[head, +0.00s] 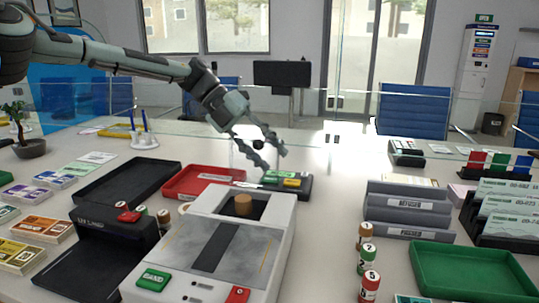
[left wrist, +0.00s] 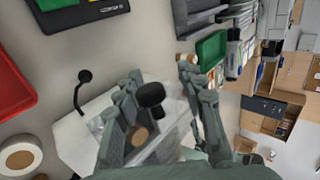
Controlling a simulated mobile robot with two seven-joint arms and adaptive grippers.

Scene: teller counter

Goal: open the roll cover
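My left gripper (head: 262,153) is open, above and behind the machine in the head view. My right gripper is in neither view.
A red tray (head: 175,187) and black trays (head: 95,190) lie left of the machine. Grey sorting trays (head: 408,222) and a green tray (head: 470,280) stand right. A thin black gooseneck (left wrist: 82,85) rises beside the machine. A glass screen crosses the counter behind.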

